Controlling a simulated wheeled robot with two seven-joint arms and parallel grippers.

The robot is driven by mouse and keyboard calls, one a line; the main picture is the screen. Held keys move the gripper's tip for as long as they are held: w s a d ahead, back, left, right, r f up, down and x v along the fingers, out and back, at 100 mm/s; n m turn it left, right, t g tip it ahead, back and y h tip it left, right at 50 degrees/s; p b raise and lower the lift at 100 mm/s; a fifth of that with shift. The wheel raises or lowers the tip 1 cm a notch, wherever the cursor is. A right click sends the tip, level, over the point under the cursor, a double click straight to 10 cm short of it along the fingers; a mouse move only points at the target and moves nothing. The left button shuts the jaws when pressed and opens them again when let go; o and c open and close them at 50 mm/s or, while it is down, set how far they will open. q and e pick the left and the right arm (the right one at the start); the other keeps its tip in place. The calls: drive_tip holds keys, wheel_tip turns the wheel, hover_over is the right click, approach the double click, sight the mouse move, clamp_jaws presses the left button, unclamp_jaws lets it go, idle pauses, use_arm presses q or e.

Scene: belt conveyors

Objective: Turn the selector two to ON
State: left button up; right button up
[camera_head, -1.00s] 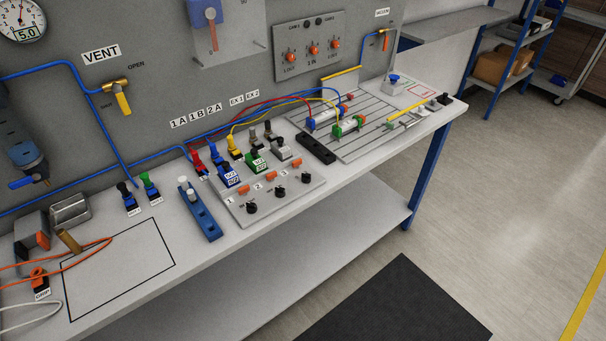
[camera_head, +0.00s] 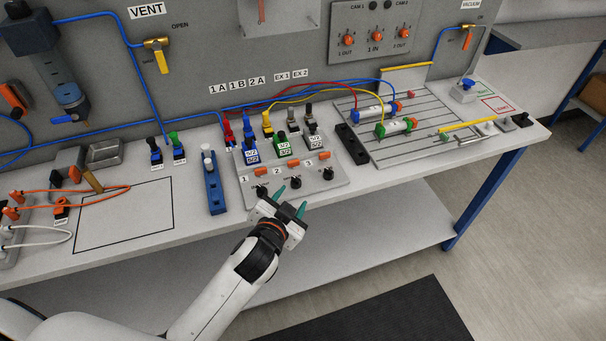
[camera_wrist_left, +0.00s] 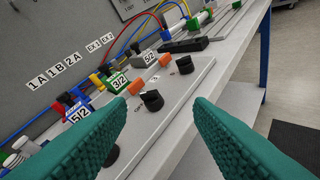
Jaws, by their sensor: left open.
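Selector two is the middle black knob (camera_head: 296,182) on the grey control panel (camera_head: 248,201). It also shows in the left wrist view as a black knob (camera_wrist_left: 152,100), between the two fingers in the picture and beyond their tips. Its pointer direction is too small to read surely. My left gripper (camera_head: 290,201) is open and empty, with green fingers. It is at the front edge of the panel, just in front of the middle knob and apart from it. My right gripper is not in view.
Black knobs stand left (camera_wrist_left: 112,155) and right (camera_head: 328,174) of selector two, with orange parts (camera_head: 293,168) behind. Valves with hoses line the back. A blue block (camera_head: 213,190) stands left of the panel. Open floor lies in front of the bench.

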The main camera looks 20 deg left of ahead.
use_arm(q)
drive_tip(key=w+d+r+m+t+h, duration=0.2)
drive_tip(key=w+d+r+m+h, duration=0.1)
drive_tip(key=d+r+m+h, duration=0.3)
drive_tip(key=w+d+r+m+t+h, duration=0.25)
drive_tip(key=d+r+m, duration=0.2)
drive_tip(key=r, duration=0.45)
drive_tip(key=s+d+r+m+g+h, duration=0.2)
drive_tip(key=d+r+m+g+h, duration=0.1)
drive_tip(key=d+m+g+h, duration=0.75)
drive_tip(key=m+g+y, duration=0.8)
drive_tip(key=m+y, duration=0.4)
drive_tip(key=y, duration=0.8)
approach(296, 179)
drive_tip(key=f+p, duration=0.1)
drive_tip(key=f, duration=0.3)
drive_tip(key=f+p, duration=0.2)
drive_tip(key=f, duration=0.2)
drive_tip(key=shift+w+a+f, duration=0.1)
drive_tip(key=shift+w+a, duration=0.05)
drive_tip(key=shift+a, duration=0.05)
drive_tip(key=shift+f+p, duration=0.3)
drive_tip(key=shift+f, duration=0.25)
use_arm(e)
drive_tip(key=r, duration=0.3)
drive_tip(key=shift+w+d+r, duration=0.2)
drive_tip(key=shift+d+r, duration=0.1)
